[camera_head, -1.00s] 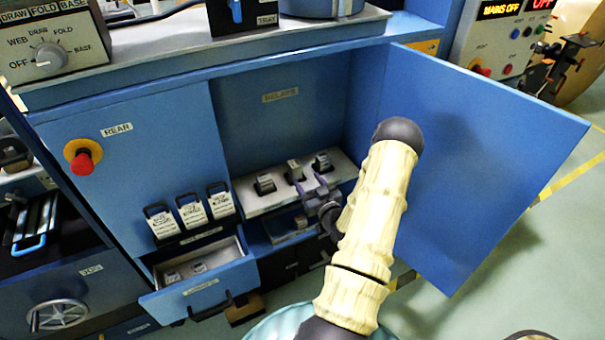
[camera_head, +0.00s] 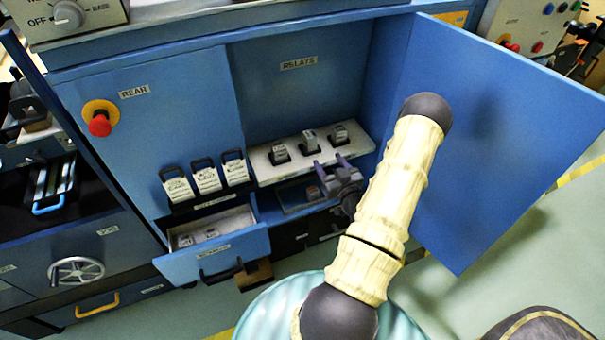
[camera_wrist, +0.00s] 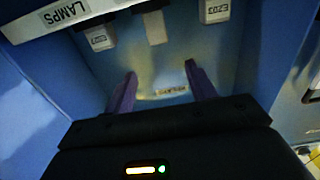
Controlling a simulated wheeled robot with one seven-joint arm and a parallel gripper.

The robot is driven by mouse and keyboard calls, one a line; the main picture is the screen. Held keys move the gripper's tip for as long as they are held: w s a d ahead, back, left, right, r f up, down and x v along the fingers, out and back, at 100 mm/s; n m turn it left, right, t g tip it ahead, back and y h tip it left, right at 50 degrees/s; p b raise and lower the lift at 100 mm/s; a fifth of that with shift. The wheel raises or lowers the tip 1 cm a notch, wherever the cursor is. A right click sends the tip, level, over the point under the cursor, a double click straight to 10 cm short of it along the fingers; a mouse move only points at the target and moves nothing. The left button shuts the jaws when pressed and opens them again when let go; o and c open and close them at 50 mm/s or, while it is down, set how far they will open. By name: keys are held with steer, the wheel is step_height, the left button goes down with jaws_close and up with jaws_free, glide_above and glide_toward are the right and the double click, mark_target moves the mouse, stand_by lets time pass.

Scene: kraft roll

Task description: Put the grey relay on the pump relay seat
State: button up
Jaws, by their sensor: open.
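Three small relays stand in a row on a pale shelf (camera_head: 262,167) in the open cabinet: a left one (camera_head: 279,152), a middle one (camera_head: 309,139) and a right one (camera_head: 340,132). In the wrist view they hang from the top edge. The middle relay (camera_wrist: 153,26) looks plain grey there, while the outer two carry labels. My gripper (camera_head: 330,162) is open and empty, in front of the shelf and just short of the middle relay. Its two purple fingers stand apart in the wrist view (camera_wrist: 160,80). I cannot read which seat is the pump's.
An open drawer (camera_head: 240,254) with small parts juts out at lower left. Several labelled black-handled units (camera_head: 207,178) sit above it. The open blue door (camera_head: 490,140) stands right of my arm. A lower bay (camera_head: 300,195) opens under the shelf.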

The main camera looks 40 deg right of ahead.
steer(key=shift+a, duration=0.1)
steer(key=w+a+r+n+g+y, duration=0.2)
steer(key=w+a+r+g, duration=0.15)
steer(key=a, duration=0.35)
steer(key=w+a+r+n+g+y, duration=0.1)
steer(key=w+a+r+n+g, duration=0.15)
steer(key=a+g, duration=0.35)
steer(key=s+a+r+m+g, duration=0.1)
steer(key=s+a+r+g, duration=0.1)
steer(key=s+a+r, duration=0.2)
steer(key=s+a+r+m+g+y, duration=0.1)
steer(key=s+a+r+g, duration=0.2)
steer(key=s+a, duration=0.7)
steer(key=a+r, duration=0.1)
steer(key=a, duration=0.2)
steer(key=shift+s+a, duration=0.25)
steer(key=shift+s, duration=0.05)
steer(key=shift+r+g, duration=0.1)
steer(key=shift+g, duration=0.15)
